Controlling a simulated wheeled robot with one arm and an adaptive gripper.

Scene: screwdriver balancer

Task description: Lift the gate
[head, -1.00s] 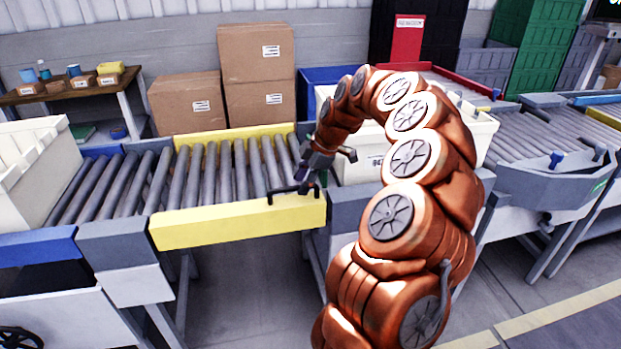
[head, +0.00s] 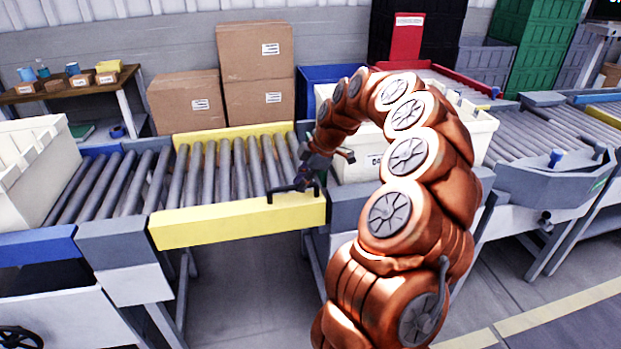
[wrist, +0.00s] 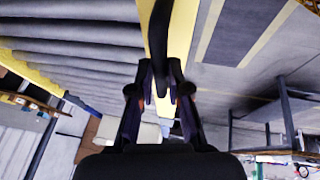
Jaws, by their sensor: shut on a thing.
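The gate is a roller section with yellow side rails (head: 235,226), lying level between the neighbouring conveyor parts in the head view. A black bar handle (head: 284,191) stands on its near yellow rail, towards the right end. My gripper (head: 306,184) is at the right part of this handle. In the wrist view my gripper (wrist: 160,90) has its two fingers on either side of the black handle (wrist: 158,40) and is shut on it. The yellow rail (wrist: 182,35) runs behind the handle there. My arm hides part of the conveyor to the right.
A white bin (head: 36,165) stands on the rollers at left, and another white bin (head: 358,163) stands right of the gate, close to my arm. Cardboard boxes (head: 185,103) are stacked behind. Open floor (head: 240,290) shows below the gate.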

